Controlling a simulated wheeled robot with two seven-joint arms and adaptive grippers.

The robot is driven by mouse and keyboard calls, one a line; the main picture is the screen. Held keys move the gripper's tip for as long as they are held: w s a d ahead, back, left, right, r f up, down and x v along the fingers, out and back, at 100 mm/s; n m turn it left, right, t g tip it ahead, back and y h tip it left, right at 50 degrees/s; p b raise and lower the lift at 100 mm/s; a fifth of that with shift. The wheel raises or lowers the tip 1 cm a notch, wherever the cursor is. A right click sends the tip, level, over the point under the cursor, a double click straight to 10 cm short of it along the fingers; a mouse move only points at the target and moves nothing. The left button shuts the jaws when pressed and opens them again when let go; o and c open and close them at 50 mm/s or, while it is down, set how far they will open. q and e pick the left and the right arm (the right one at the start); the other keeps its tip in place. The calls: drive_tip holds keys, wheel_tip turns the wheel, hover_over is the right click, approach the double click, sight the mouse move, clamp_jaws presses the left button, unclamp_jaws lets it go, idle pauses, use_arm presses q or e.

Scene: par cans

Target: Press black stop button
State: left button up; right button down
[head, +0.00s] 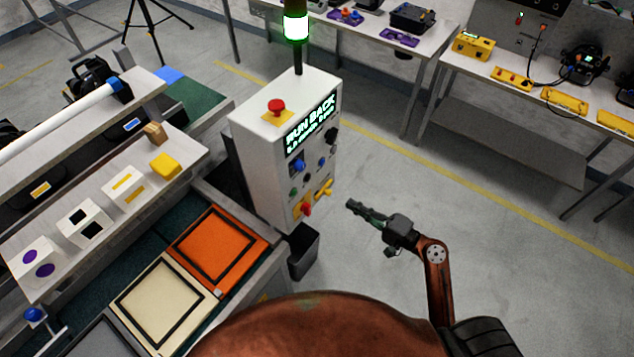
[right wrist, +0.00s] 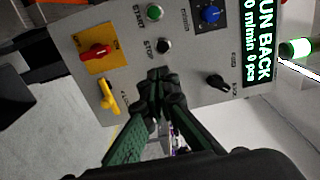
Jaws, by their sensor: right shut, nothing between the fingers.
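The black stop button (right wrist: 163,46) sits on the grey panel face, beside the STOP lettering and below the green start button (right wrist: 154,11) in the right wrist view. In the head view the stop button (head: 308,177) is a small dark spot on the front of the white control cabinet (head: 262,165). My right gripper (right wrist: 157,82) is shut and empty, its fingertips pointing at the panel just below the stop button in the wrist view. In the head view the right gripper (head: 352,205) is to the right of the cabinet, apart from it. My left gripper is not in view.
A red switch on a yellow plate (right wrist: 96,52), a yellow handle (right wrist: 108,95), a blue knob (right wrist: 210,14) and a black knob (right wrist: 218,82) surround the button. A red mushroom button (head: 277,106) tops the cabinet. A dark bin (head: 304,255) stands below; floor rightward is clear.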

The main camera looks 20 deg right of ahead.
drive_tip(key=shift+a+r, duration=0.1)
drive_tip(key=shift+r, duration=0.15)
drive_tip(key=p, duration=0.3)
approach(309, 179)
drive_tip(key=x, duration=0.5)
drive_tip(key=shift+w+a+r, duration=0.25)
drive_tip(key=shift+w+a+f, duration=0.1)
drive_tip(key=shift+w+a, duration=0.3)
drive_tip(key=shift+w, duration=0.1)
